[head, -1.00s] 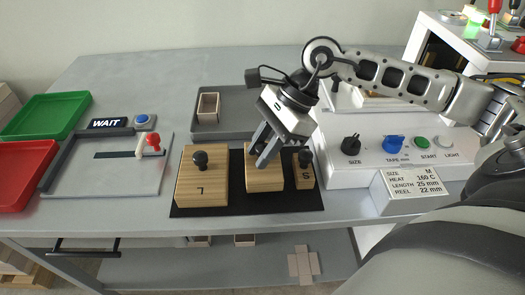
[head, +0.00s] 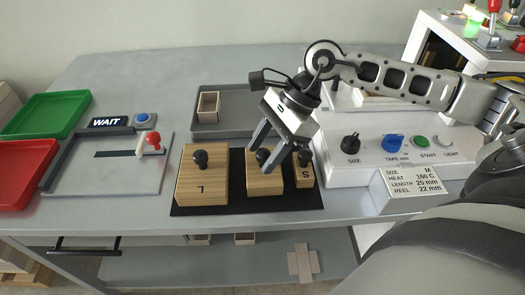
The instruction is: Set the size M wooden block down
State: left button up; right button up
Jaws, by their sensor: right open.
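The middle wooden block (head: 264,185), the size M one by its place between L and S, rests on the black mat (head: 235,200). Its own letter does not show clearly. Its dark knob (head: 262,157) stands between the fingers of my right gripper (head: 279,166), which is open and around or just above the knob. The L block (head: 202,184) with a dark knob stands to its left. The smaller S block (head: 304,178) stands to its right, close to a fingertip. My left gripper is not in view.
A control box (head: 370,150) with knobs stands right of the mat, with a label card (head: 411,190) in front. A grey tray (head: 236,127) holding a small box (head: 208,106) lies behind. Green (head: 45,115) and red (head: 25,175) trays lie left.

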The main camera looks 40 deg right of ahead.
jog(key=v, duration=1.1)
jog(key=shift+a, duration=0.1)
